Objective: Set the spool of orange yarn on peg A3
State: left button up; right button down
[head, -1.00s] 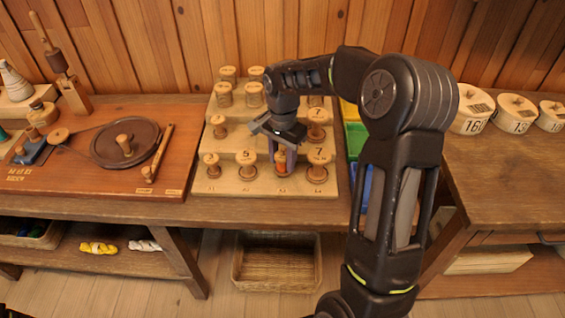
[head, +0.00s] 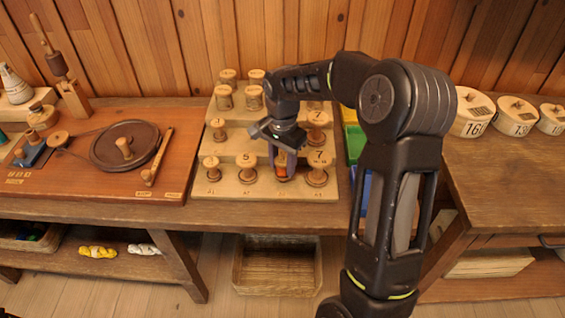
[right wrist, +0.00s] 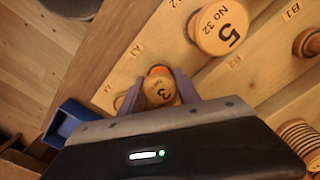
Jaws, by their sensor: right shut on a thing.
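The spool of orange yarn (head: 282,170) has a pale wooden top marked 3, which shows in the right wrist view (right wrist: 160,90). My right gripper (head: 284,163) comes from above and is shut on it, one finger on each side. The spool is upright in the front row of the stepped pegboard (head: 228,186), third place from the left, at peg A3. The fingers hide much of its side and the peg, so I cannot tell whether it sits fully down. My left gripper is not in view.
Spool 5 (head: 247,167) stands close on the left and spool 7 (head: 317,168) close on the right. More spools stand on the higher steps. Coloured bins (head: 356,142) lie right of the board, partly behind my right arm. A wheel board (head: 85,180) lies left.

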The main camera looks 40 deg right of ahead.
aim_at(283, 160)
jog(key=shift+f+b, duration=0.45)
jog(key=shift+f, duration=0.15)
dwell(0.5)
jog(key=c, duration=1.1)
grip_release()
jog(key=shift+c, duration=0.2)
notch_tip(283, 160, up, 6)
jog(key=p, duration=0.4)
jog(key=shift+r+p, duration=2)
jog(key=shift+r, duration=0.55)
